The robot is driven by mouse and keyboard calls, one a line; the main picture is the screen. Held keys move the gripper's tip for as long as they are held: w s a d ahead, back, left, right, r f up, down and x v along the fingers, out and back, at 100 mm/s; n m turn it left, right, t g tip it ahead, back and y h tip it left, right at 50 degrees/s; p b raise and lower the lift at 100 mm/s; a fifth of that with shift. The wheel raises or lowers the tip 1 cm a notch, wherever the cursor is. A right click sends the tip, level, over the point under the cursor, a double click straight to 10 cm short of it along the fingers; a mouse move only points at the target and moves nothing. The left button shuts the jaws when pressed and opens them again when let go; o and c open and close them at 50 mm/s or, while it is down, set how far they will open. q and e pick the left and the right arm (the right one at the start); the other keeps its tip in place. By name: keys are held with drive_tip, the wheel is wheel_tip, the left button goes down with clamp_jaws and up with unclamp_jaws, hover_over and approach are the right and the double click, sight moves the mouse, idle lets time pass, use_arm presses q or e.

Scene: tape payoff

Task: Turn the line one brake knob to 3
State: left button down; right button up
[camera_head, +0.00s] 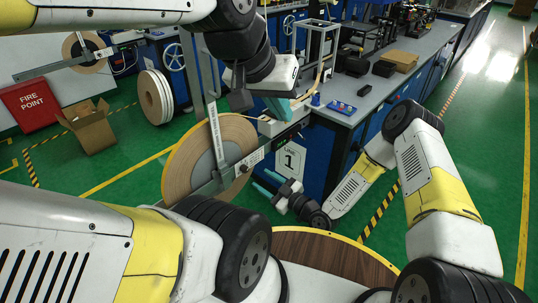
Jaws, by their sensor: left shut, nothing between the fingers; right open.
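The line one payoff carries a large tan tape reel (180,163) on a grey arm, beside the white LINE 1 sign (289,158). A small dark knob-like part (243,169) shows on the arm near the reel's right edge; I cannot read a setting on it or tell if it is the brake knob. My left gripper (280,108) is shut and empty, its teal fingers above the payoff's arm end and partly hidden. My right gripper (265,182) is open and empty, low in front of the blue cabinet, right of the reel and apart from it.
The grey bench (375,92) on the blue cabinet holds a blue tray (342,107), dark boxes and a cardboard box (396,60). A red FIRE POINT box (38,103) and an open carton (90,127) stand at left.

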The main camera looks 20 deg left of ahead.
sight(247, 171)
drive_tip(key=shift+t, duration=0.3)
drive_tip(key=x, duration=0.7)
drive_tip(key=shift+s+a+f, duration=0.1)
drive_tip(key=shift+s+a, duration=0.1)
drive_tip(key=shift+a, duration=0.25)
clamp_jaws()
